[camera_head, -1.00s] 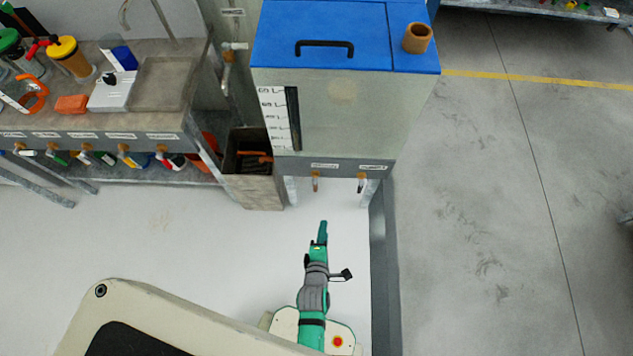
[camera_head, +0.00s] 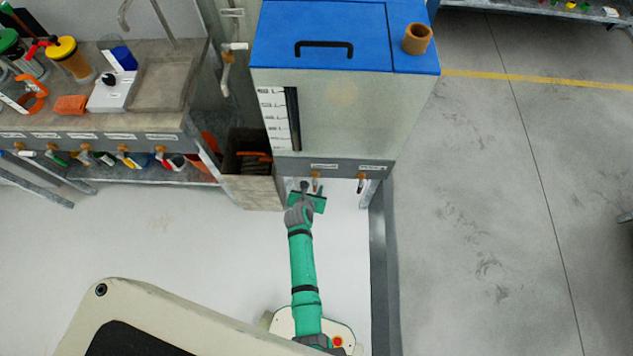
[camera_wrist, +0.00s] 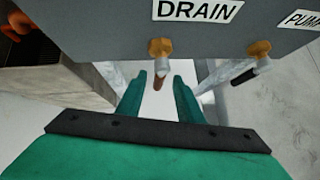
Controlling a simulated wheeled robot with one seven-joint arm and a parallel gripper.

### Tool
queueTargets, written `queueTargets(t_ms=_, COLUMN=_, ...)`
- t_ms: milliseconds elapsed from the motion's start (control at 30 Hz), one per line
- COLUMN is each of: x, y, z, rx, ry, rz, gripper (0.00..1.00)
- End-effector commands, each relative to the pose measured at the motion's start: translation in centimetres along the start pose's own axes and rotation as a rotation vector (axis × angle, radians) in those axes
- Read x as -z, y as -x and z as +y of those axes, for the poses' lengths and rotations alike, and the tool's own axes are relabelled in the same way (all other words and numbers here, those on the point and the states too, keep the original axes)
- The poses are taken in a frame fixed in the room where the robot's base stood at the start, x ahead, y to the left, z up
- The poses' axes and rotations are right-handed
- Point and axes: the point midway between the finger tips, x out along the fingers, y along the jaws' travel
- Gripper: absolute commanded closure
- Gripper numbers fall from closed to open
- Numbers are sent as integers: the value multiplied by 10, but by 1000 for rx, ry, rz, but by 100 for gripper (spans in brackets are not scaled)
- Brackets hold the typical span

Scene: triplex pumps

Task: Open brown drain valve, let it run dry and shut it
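The drain valve (camera_wrist: 160,48) is a brass fitting under the "DRAIN" label on the tank's grey front rail. Its short brown handle (camera_wrist: 158,81) hangs down. My green gripper (camera_wrist: 160,75) is open, and in the wrist view the handle shows between its two fingertips. I see no finger touching it; the exact depth is hard to tell. In the head view my gripper (camera_head: 318,190) is just below the drain valve (camera_head: 316,176) and partly covers that area. No water flow is visible.
A second brass valve (camera_wrist: 259,49) with a dark handle sits to the right under the "PUMP" label. The blue-lidded tank (camera_head: 350,110) stands above. A bin (camera_head: 250,190) with orange items is close on the left. Tank legs stand behind the valves.

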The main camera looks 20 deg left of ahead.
Motion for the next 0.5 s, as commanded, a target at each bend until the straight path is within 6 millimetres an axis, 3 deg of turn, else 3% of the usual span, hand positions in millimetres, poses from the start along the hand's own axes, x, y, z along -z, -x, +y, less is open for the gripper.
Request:
queueTargets(t_ms=300, x=-1, y=-47, z=0, rx=1, ry=-1, rz=0, gripper=67)
queueTargets(t_ms=500, x=-1, y=-67, z=0, rx=1, ry=-2, rz=-2, gripper=67)
